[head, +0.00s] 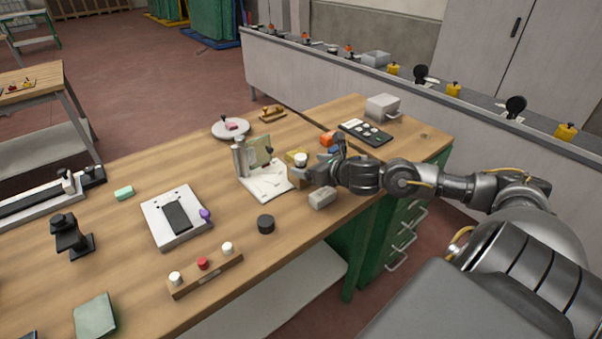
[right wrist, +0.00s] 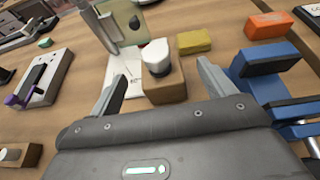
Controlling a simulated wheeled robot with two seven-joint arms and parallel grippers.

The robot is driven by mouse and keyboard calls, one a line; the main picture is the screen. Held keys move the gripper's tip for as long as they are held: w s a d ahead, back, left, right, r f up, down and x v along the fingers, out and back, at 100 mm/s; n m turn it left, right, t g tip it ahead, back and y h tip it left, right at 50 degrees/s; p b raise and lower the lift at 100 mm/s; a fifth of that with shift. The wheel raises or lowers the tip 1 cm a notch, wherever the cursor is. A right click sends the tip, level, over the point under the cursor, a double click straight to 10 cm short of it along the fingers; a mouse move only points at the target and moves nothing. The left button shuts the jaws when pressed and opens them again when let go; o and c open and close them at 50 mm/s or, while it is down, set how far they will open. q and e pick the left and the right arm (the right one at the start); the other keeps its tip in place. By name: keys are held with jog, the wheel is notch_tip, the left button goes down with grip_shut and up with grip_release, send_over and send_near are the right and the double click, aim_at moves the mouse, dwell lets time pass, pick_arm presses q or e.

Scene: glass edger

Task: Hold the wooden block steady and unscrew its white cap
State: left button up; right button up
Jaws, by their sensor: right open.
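The wooden block (right wrist: 165,90) with its white cap (right wrist: 157,57) stands upright in the right wrist view, beyond my gripper body. In the head view the white cap (head: 300,158) shows just left of my right gripper, and most of the block is hidden or too small to make out. My right gripper (right wrist: 162,70) is open, its fingers on either side of the block with visible gaps. It also shows in the head view (head: 316,172), low over the table near its right end. My left gripper is out of view.
A white plate (head: 262,190) with an upright bracket (head: 240,157) stands left of the block. A blue tool (right wrist: 268,72), an orange box (right wrist: 266,25) and a yellow block (right wrist: 195,40) are close by. A knob strip (head: 205,276) and black puck (head: 265,223) lie nearer the front.

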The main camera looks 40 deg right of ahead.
aim_at(300, 162)
jog(key=shift+w, duration=0.2)
jog(key=p+x, duration=0.2)
jog(key=x, duration=0.2)
jog(key=shift+w, duration=0.1)
jog(key=shift+w+f, duration=0.2)
jog(key=shift+f, duration=0.1)
jog(key=shift+c, duration=0.4)
jog(key=c, duration=1.1)
jog(key=shift+o, duration=0.2)
jog(key=shift+r, duration=0.2)
